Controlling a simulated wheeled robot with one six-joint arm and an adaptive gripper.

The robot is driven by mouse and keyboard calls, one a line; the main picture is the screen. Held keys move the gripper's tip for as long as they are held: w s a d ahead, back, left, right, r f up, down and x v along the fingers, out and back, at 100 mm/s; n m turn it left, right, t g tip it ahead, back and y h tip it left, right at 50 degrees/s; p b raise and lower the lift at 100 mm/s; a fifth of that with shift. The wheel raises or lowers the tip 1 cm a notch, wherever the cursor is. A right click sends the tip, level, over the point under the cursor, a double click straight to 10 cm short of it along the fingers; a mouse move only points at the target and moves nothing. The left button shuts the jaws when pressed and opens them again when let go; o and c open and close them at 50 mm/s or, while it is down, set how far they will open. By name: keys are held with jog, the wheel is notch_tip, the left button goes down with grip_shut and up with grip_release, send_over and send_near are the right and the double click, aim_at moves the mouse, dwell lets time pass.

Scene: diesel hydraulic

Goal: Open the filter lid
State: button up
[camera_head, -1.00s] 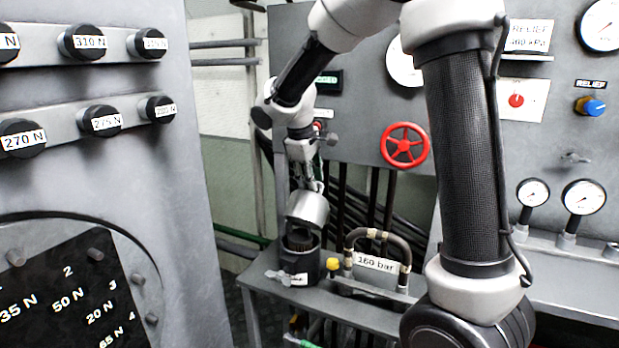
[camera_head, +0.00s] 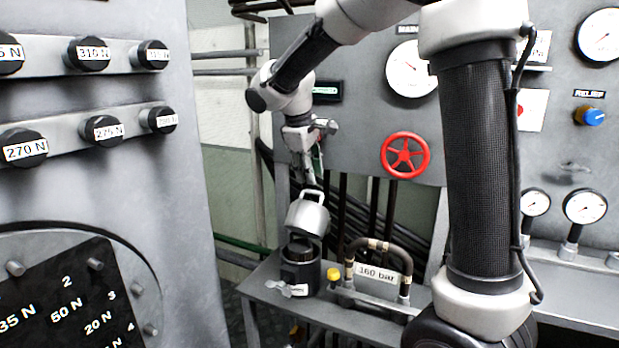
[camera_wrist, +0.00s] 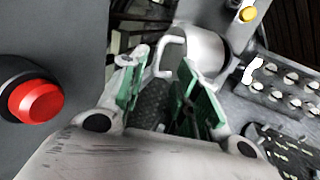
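The filter lid (camera_head: 308,218) is a silver cup-shaped cover with a loop handle (camera_head: 313,194). It stands tilted up at the back of the black filter housing (camera_head: 300,270), whose dark mouth is uncovered. In the wrist view the lid (camera_wrist: 207,52) and its handle (camera_wrist: 170,48) lie just beyond my fingertips. My gripper (camera_head: 311,182) is just above the handle. In the wrist view my gripper (camera_wrist: 162,62) has its green-padded fingers spread with nothing clamped between them. Whether a fingertip touches the handle is unclear.
A hose loop with a "160 bar" label (camera_head: 376,275) and a yellow knob (camera_head: 333,274) stand right of the housing on the grey bench (camera_head: 262,290). A red handwheel (camera_head: 405,156) is on the panel behind. The wrist view shows a red button (camera_wrist: 38,100) at left.

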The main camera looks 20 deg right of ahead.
jog(key=v, duration=0.3)
jog(key=shift+w+r, duration=0.15)
jog(key=shift+r, duration=0.2)
